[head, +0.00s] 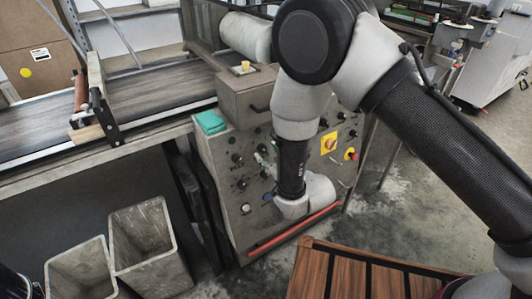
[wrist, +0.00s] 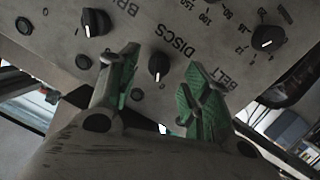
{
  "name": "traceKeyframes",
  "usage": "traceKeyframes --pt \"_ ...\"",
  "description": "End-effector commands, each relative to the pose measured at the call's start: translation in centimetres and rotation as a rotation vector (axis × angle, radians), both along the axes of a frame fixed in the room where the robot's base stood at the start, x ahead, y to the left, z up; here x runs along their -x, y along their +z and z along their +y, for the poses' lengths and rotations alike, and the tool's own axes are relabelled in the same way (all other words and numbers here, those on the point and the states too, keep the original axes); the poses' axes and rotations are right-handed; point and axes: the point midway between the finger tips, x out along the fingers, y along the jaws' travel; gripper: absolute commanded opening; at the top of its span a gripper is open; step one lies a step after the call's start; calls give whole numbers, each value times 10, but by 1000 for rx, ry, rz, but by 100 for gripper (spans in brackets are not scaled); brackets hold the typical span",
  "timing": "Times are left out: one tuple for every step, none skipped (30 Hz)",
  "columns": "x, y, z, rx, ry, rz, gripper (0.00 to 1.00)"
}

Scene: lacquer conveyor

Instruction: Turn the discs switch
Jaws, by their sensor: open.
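The grey control panel (head: 221,165) is on the front of the machine. In the wrist view the panel (wrist: 60,45) appears upside down, with the printed words DISCS and BELT. A small black knob with a white mark (wrist: 158,67) is beside the word DISCS; I take it as the discs switch. My gripper (wrist: 163,80) is open, its green-padded fingers on either side of this knob with gaps showing. I cannot tell whether the fingertips touch the panel. In the head view, my arm hides most of the gripper and this knob.
Other black knobs (wrist: 96,22) and (wrist: 268,38) flank the discs knob. A red bar (head: 290,232) runs along the panel's lower edge. Two grey bins (head: 145,247) and (head: 82,272) stand left.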

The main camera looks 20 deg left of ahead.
Motion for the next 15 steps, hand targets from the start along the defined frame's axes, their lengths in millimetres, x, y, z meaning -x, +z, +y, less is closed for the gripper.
traceKeyframes --pt "7 3 -6 1 2 0 48" --pt "11 4 -10 1 2 1 48" --pt "15 6 -14 0 2 1 48" --pt "18 7 -17 0 2 1 48" --pt "21 7 -20 2 2 1 48" --pt "24 9 -23 1 2 0 48" --pt "26 9 -24 1 1 0 48" --pt "27 10 -26 1 1 0 48" --pt "29 10 -27 0 1 0 48" --pt "29 11 -28 0 1 0 48" --pt "30 11 -28 -1 1 0 48" --pt "30 11 -29 -1 1 0 48" --pt "30 11 -29 -1 0 0 48" --pt "30 11 -29 -1 0 0 48" --pt "30 11 -28 -1 0 0 48"
